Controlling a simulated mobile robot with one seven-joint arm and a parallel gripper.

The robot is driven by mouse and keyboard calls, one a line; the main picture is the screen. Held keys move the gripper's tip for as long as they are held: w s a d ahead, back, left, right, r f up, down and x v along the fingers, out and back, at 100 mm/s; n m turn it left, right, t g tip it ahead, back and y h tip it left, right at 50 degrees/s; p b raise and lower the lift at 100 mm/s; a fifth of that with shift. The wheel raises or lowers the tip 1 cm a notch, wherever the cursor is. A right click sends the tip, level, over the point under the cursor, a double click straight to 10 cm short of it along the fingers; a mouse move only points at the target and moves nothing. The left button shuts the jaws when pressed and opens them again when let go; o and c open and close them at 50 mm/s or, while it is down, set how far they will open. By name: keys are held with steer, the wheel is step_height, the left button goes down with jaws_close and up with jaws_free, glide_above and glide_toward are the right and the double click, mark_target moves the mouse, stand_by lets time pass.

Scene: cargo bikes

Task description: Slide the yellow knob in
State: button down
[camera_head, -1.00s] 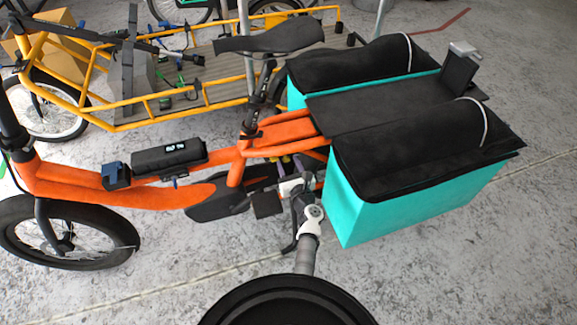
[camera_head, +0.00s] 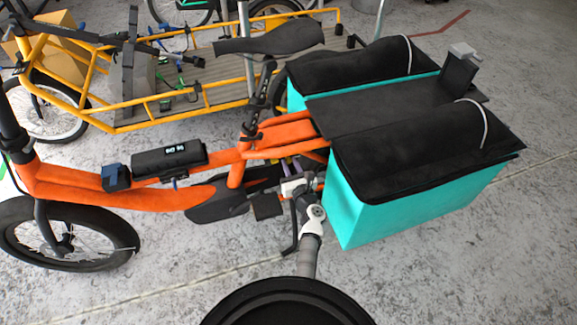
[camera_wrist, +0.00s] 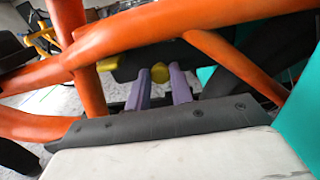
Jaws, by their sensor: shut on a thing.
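The yellow knob (camera_wrist: 159,73) shows in the wrist view behind the orange bike frame (camera_wrist: 180,22). My gripper (camera_wrist: 161,76) has two purple fingers, one on each side of the knob, and is shut on it. A dull yellow part (camera_wrist: 122,66) lies just behind and left of the knob. In the head view my gripper (camera_head: 290,163) reaches under the orange frame (camera_head: 283,134) near the seat post. The knob is hidden there, and its exact depth cannot be told.
Orange tubes run close above and beside my gripper. A teal pannier (camera_head: 365,205) with a black cover stands right of my wrist. A dark pedal (camera_head: 267,206) is just left. A yellow cargo bike (camera_head: 205,97) stands behind. The grey floor in front is clear.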

mark_target(297, 152)
steer(key=shift+w+d, duration=0.3)
steer(key=shift+d, duration=0.6)
steer(key=shift+w+d, duration=0.25)
steer(key=shift+d, duration=0.65)
steer(key=c, duration=1.2)
jaws_free()
steer(key=shift+c, duration=0.2)
steer(key=p+v, duration=0.3)
steer(key=v, duration=1.1)
steer(key=shift+p, duration=0.35)
steer(key=shift+w, duration=0.1)
